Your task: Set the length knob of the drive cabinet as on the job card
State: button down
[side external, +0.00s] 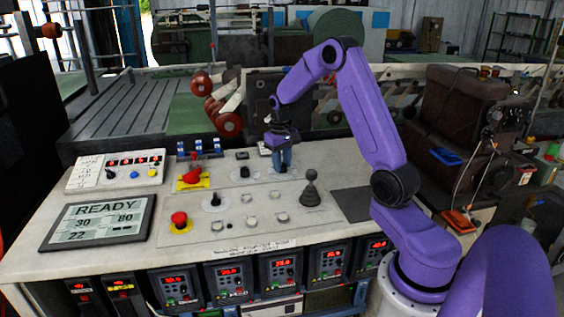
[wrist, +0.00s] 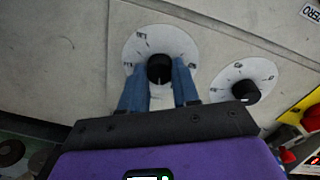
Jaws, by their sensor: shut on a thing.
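In the wrist view, a black knob (wrist: 159,70) sits on a round white dial (wrist: 160,36) with small marks around it. My gripper (wrist: 159,76) has its two blue fingers on either side of this knob, shut on it. In the side view, my gripper (side external: 281,166) points down onto the rear right of the sloping console (side external: 330,180); its fingers hide most of the knob. I cannot read which knob is the length knob. A display (side external: 98,220) reads READY, 30, 80 and 22. I cannot make out a job card.
A second black knob (wrist: 245,90) on a white dial stands close beside the held one. A red switch on a yellow plate (side external: 193,178), a red stop button (side external: 180,219) and a black joystick (side external: 311,190) are nearby. Several small buttons lie in front.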

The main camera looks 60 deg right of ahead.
jog(key=c, duration=0.8)
grip_release()
jog(key=shift+r, duration=0.1)
jog(key=r, duration=1.7)
jog(key=shift+w+a+r, duration=0.1)
jog(key=shift+a+r, duration=0.05)
jog(key=shift+a, duration=0.2)
